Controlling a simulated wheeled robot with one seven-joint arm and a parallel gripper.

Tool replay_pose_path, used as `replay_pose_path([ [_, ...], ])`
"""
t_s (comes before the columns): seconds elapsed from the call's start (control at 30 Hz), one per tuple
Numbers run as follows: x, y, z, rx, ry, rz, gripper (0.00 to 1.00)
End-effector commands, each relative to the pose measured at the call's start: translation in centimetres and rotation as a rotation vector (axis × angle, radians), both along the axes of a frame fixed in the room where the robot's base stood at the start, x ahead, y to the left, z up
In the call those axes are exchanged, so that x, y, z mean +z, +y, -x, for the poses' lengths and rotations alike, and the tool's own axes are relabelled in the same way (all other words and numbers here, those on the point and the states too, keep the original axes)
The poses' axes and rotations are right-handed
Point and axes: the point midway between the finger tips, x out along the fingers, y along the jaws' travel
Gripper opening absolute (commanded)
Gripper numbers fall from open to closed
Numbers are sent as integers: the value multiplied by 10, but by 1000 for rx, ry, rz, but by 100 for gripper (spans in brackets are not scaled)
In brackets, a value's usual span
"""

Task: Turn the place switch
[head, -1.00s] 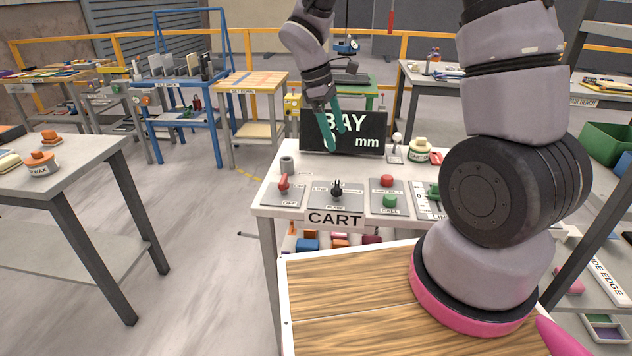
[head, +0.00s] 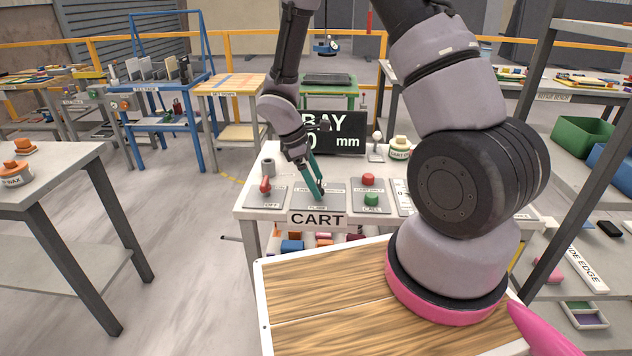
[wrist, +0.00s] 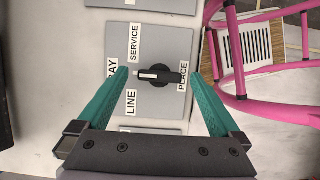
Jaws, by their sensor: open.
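The place switch (wrist: 172,76) is a black rotary knob on a grey plate (wrist: 165,112), with a white mark on its left end in the wrist view. That mark points toward the BAY label, between the SERVICE and LINE labels; PLACE is printed at the plate's opposite edge. My gripper (wrist: 159,73) is open, with one teal finger on either side of the knob's long ends. In the head view my gripper (head: 319,193) is down over the plate (head: 333,206), and the fingers largely hide the knob.
The CART table (head: 246,207) also carries a red-lever switch (head: 265,186) to the left and a red button (head: 369,178) and green button (head: 372,199) to the right. A black display (head: 345,141) stands behind. A pink frame (wrist: 270,70) is near the right finger.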

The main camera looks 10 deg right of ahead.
Motion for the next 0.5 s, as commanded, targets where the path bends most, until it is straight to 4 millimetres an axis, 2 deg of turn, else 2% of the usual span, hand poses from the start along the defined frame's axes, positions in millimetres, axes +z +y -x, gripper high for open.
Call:
replay_pose_path([
  [0.33, -4, -1, 0, -1, -2, -1, 100],
  [0.47, -4, -1, 0, -1, -2, -1, 50],
  [0.5, -4, -1, 0, -1, -2, -1, 35],
])
